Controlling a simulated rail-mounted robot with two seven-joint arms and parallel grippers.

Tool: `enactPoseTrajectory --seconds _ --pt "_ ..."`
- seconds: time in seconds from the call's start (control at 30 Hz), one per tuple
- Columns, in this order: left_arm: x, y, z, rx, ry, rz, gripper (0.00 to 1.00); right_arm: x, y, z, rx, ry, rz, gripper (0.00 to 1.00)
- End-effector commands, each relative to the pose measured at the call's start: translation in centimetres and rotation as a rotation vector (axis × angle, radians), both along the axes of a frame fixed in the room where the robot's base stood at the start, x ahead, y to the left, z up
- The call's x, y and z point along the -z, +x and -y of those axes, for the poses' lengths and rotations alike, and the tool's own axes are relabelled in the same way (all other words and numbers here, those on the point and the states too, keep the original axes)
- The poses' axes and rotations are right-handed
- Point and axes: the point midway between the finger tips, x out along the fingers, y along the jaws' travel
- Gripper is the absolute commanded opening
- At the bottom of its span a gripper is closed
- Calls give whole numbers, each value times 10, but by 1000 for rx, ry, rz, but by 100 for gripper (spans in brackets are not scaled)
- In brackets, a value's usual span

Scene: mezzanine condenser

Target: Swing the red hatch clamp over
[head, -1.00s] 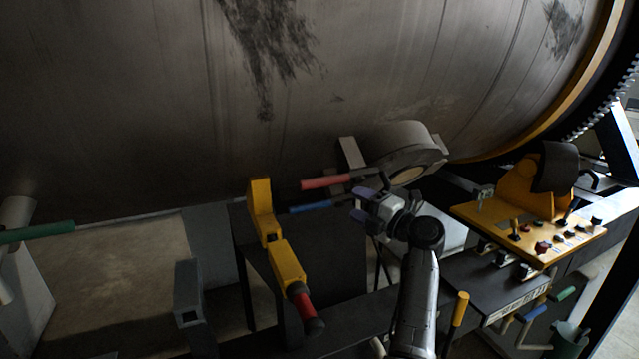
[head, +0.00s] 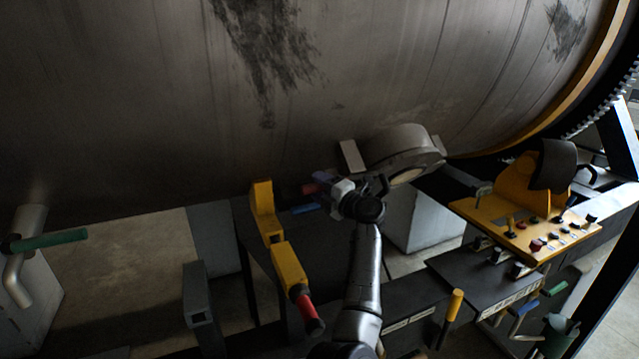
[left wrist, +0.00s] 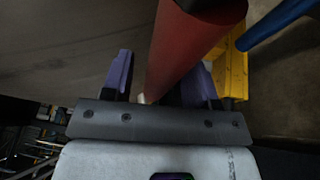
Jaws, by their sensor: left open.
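The red hatch clamp's handle (head: 309,188) sticks out left of the round hatch (head: 400,150) under the big drum; in the head view my gripper covers most of it. In the left wrist view the thick red bar (left wrist: 190,45) runs between the two purple fingers. My left gripper (head: 327,187) is open, with its fingers (left wrist: 162,78) on either side of the red bar; I cannot tell whether they touch it. A blue handle (head: 305,209) lies just below the red one and shows in the left wrist view (left wrist: 275,22). My right gripper is out of view.
A yellow bracket (head: 288,265) with a red tip stands left of my left arm. A yellow control panel (head: 525,230) is at the right. A green handle (head: 50,240) is at the far left. The drum (head: 150,100) closes off the space above.

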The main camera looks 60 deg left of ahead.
Motion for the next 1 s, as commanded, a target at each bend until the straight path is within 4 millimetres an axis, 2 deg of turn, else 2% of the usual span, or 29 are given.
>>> enactPoseTrajectory --seconds 0.37,0.93,1.0 --pt "0 -1 -4 0 0 0 54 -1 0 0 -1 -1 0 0" --pt "0 -1 -3 0 0 1 1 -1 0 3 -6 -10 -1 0" --pt "0 -1 -3 0 0 1 0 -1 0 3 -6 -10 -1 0"
